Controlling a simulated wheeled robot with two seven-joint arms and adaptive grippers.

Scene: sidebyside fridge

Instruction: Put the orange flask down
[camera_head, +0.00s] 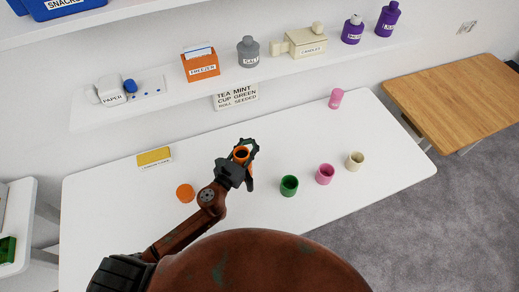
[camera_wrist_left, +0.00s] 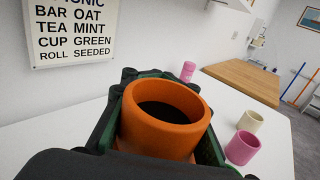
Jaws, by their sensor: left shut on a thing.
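The orange flask (camera_head: 241,153) is a round orange cup shape with a dark open mouth. My left gripper (camera_head: 246,152) is shut on it above the white table (camera_head: 120,235), and the flask looks roughly upright. In the left wrist view the flask (camera_wrist_left: 163,110) fills the middle, between the gripper's fingers. Its base is hidden, so I cannot tell whether it touches the table. My right gripper is not in view.
Green (camera_head: 289,186), pink (camera_head: 325,174) and cream (camera_head: 355,161) cups stand to the right. Another pink item (camera_head: 336,98) stands near the back edge. A yellow block (camera_head: 154,157) sits at the back left. A shelf (camera_head: 300,70) with labelled containers hangs above. The table's right end is clear.

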